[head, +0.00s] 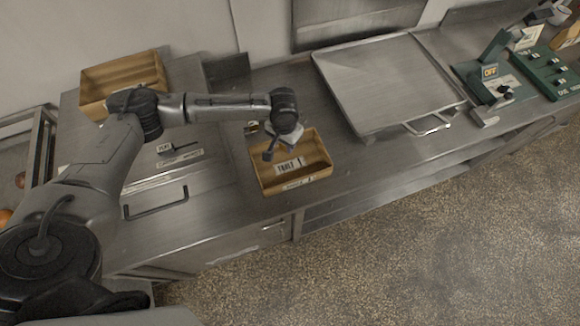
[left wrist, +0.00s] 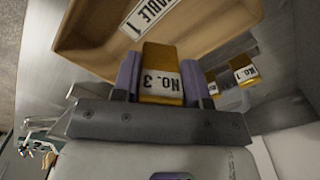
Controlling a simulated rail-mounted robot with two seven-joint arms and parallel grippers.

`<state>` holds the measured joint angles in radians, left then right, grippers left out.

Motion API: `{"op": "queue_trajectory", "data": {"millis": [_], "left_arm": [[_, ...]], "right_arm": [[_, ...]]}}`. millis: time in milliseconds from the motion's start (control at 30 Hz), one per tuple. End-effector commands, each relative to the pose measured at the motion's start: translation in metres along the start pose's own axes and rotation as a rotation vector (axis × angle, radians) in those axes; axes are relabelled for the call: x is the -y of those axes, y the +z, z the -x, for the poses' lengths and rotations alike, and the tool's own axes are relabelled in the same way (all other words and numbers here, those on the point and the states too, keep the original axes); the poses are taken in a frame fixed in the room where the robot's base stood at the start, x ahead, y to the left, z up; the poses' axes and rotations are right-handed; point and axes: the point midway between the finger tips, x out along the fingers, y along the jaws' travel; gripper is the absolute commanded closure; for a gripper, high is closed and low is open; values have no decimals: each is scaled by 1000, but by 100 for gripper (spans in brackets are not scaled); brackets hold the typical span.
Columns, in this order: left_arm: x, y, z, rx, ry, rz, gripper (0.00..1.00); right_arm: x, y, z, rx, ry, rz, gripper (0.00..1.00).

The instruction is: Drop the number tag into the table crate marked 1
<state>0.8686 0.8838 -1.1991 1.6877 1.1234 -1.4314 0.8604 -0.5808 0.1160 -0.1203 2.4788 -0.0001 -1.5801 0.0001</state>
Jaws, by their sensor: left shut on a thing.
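My left gripper (left wrist: 160,78) is shut on a yellow-brown number tag (left wrist: 162,72) with a white label reading "No. 3". In the head view, the left gripper (head: 277,148) hangs over the back left part of a wooden crate (head: 322,172) and hides the tag. The crate has a label reading "TABLE 1". In the left wrist view, the crate's wall (left wrist: 85,45) and label are behind and above the tag; the gap between tag and crate is hard to judge. My right gripper is not in view.
Loose yellow tags, one marked "No. 1" (left wrist: 243,72), lie on the counter behind the crate; they show small in the head view (head: 252,127). Another wooden crate (head: 122,80) stands at the back left. A large metal lid (head: 385,80) lies to the right.

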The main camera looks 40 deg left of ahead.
Motion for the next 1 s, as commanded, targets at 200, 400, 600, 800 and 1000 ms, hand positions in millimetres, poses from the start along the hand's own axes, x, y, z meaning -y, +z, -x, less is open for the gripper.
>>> {"op": "queue_trajectory", "data": {"millis": [200,400,600,800,1000], "left_arm": [[0,0,-3,0,0,0,84],[0,0,-2,0,0,0,54],[0,0,-3,0,0,0,35],[0,0,-3,0,0,0,30],[0,0,4,-1,0,0,30]], "right_arm": [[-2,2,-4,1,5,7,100],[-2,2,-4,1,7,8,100],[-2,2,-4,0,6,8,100],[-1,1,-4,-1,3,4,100],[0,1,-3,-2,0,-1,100]]}}
